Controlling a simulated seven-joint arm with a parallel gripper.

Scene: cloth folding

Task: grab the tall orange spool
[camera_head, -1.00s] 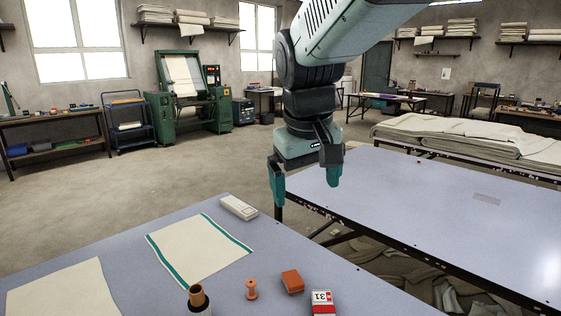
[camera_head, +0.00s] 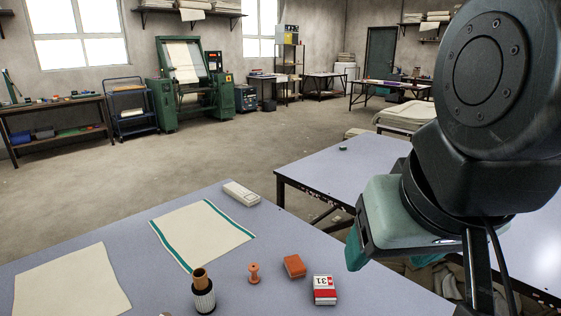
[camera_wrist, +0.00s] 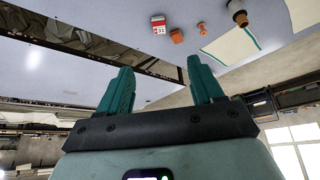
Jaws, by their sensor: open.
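The orange spool (camera_head: 254,273) stands upright on the near table, between a brown tube in a ribbed dark-and-white holder (camera_head: 203,292) and an orange block (camera_head: 294,266). In the wrist view the spool (camera_wrist: 201,29) is small, beyond the fingertips and a little right of them. My gripper (camera_wrist: 158,70) is open with nothing between its two teal fingers. In the head view my gripper (camera_head: 415,265) is at the right, to the right of the spool and clear of it. Part of it is hidden behind my wrist.
A red-and-white box marked 31 (camera_head: 324,290) stands right of the orange block. A cream cloth with teal edges (camera_head: 200,235), a plain cream cloth (camera_head: 72,284) and a pale device (camera_head: 241,193) lie on the near table (camera_head: 125,235). A second table (camera_head: 340,165) stands behind, across a gap.

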